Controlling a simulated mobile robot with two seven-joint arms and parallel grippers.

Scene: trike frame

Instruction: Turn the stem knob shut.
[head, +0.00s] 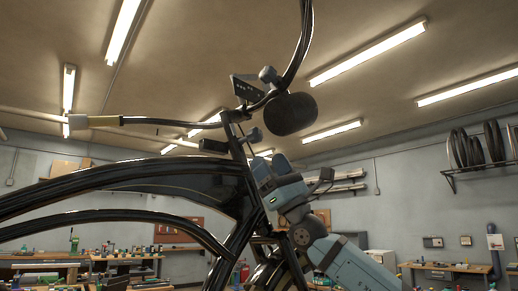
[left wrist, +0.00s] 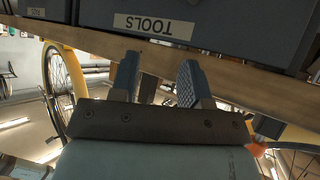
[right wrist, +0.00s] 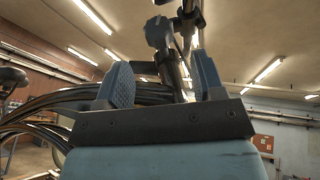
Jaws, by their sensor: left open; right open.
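A grey-blue knob (head: 255,134) sticks out from the stem of the black trike frame (head: 205,187), below the handlebar. In the right wrist view a knob (right wrist: 158,32) stands beyond and above the fingertips, left of the dark stem post (right wrist: 177,75). My right gripper (head: 271,164) is open just below the knob, apart from it. In its wrist view, the post shows between the open fingers (right wrist: 163,75). My left gripper (left wrist: 157,75) is open and empty in its wrist view, facing a wooden shelf edge; it is outside the head view.
A second grey knob (head: 268,74) sits higher, beside a dark control box (head: 246,88) and a round black lamp (head: 290,114). The handlebar (head: 170,122) reaches left. A grey box labelled TOOLS (left wrist: 190,22) is close to my left gripper. Workbenches (head: 130,261) line the back.

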